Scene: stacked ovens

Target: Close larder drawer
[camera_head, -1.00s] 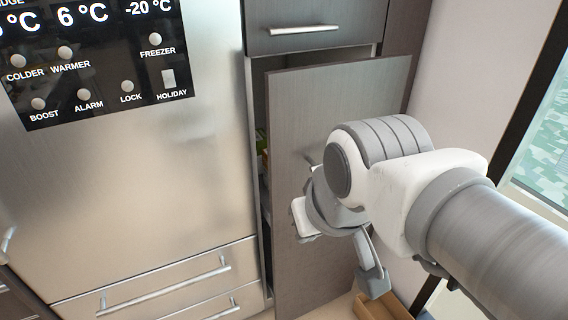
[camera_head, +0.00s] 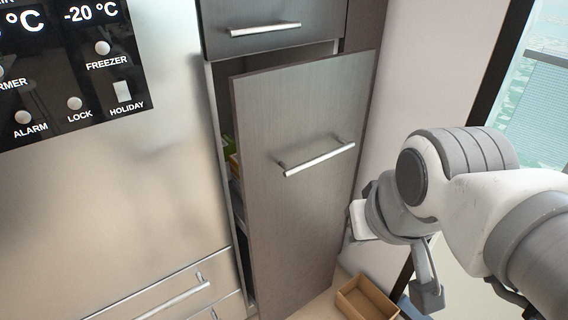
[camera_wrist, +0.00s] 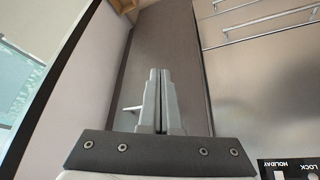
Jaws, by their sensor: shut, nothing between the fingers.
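The larder drawer (camera_head: 300,215) is a tall dark wood-grain front, pulled partly out of its cabinet. A gap along its left edge shows some of the inside. Its bar handle (camera_head: 318,158) is on the upper part of the front. In the head view my gripper (camera_head: 358,222) is to the right of the drawer front, its fingers mostly hidden behind the wrist. In the wrist view my gripper (camera_wrist: 159,75) is shut and empty, with the drawer front (camera_wrist: 165,45) behind the fingers. The handle (camera_wrist: 132,109) shows just left of the fingers. I cannot tell whether anything touches.
A steel fridge (camera_head: 110,190) with a control panel stands left of the drawer. A smaller closed drawer (camera_head: 270,25) is above. An open brown box (camera_head: 365,300) sits on the floor at the lower right. A wall and a window (camera_head: 555,90) are on the right.

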